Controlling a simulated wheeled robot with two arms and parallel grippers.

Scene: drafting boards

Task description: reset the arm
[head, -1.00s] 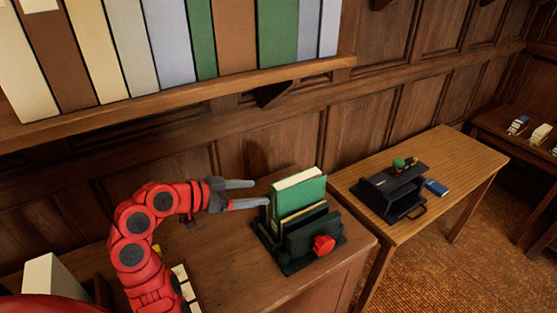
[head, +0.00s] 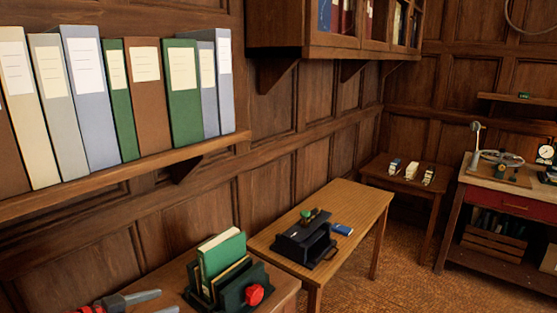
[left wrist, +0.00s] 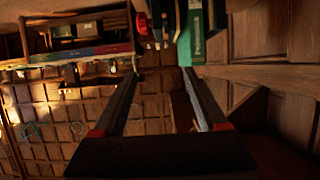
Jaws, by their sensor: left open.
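My left gripper (head: 150,302) shows at the bottom left edge of the head view, its two grey fingers apart with nothing between them. It is left of the black holder (head: 232,292), which carries a green book (head: 221,255) and other thin volumes and has a red knob (head: 255,294) on its front. In the left wrist view the open fingers (left wrist: 163,75) reach up the picture with a gap between them, and the green book (left wrist: 192,38) is beyond the right finger. My right gripper is not in view.
A shelf of binders (head: 140,98) runs along the left wall above. A narrow table (head: 350,200) bears a black device (head: 303,240) and a blue object (head: 342,229). A workbench (head: 510,197) stands at the right. Open floor (head: 400,270) lies between.

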